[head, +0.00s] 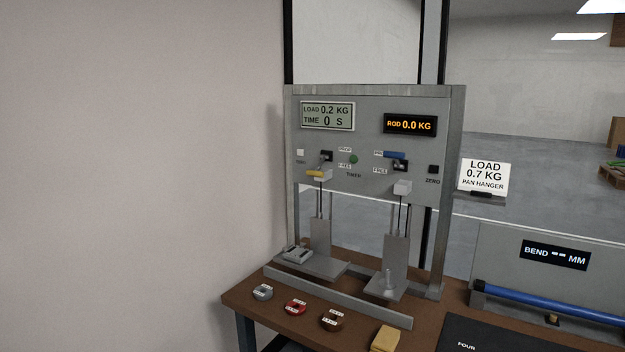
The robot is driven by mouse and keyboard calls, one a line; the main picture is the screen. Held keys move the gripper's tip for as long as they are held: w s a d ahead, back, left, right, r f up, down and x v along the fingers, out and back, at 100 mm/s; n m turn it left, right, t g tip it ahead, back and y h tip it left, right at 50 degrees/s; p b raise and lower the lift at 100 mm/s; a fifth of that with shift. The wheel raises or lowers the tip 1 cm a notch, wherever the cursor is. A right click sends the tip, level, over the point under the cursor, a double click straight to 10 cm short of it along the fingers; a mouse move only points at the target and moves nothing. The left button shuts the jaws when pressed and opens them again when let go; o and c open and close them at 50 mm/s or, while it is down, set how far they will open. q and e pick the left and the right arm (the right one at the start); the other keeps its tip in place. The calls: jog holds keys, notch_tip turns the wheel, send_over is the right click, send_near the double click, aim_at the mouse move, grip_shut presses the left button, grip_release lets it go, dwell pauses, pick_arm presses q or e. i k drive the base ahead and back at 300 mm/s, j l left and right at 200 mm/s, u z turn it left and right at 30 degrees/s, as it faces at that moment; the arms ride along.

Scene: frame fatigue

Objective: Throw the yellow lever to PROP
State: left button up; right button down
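The yellow lever (315,173) is on the left half of the grey test panel (375,112). Its handle hangs low and points left, at or a little below the level of the FREE label (345,165). The PROP label (345,149) is above that. A blue lever (394,154) on the right half has its handle up, level with its upper label. Neither of my grippers is in view.
A display (327,115) reads LOAD 0.2 KG, TIME 0 S; another (410,124) reads ROD 0.0 KG. A green button (353,159) is right of the yellow lever. Several weights, including a red one (296,307), and a yellow block (384,339) lie on the brown bench (240,296).

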aim_at(310, 173)
jog(key=i+j, duration=0.2)
jog(key=i, duration=0.25)
jog(key=i+j+u, duration=0.1)
jog(key=i, duration=0.4)
jog(key=i+j, duration=0.3)
jog(key=i, duration=0.2)
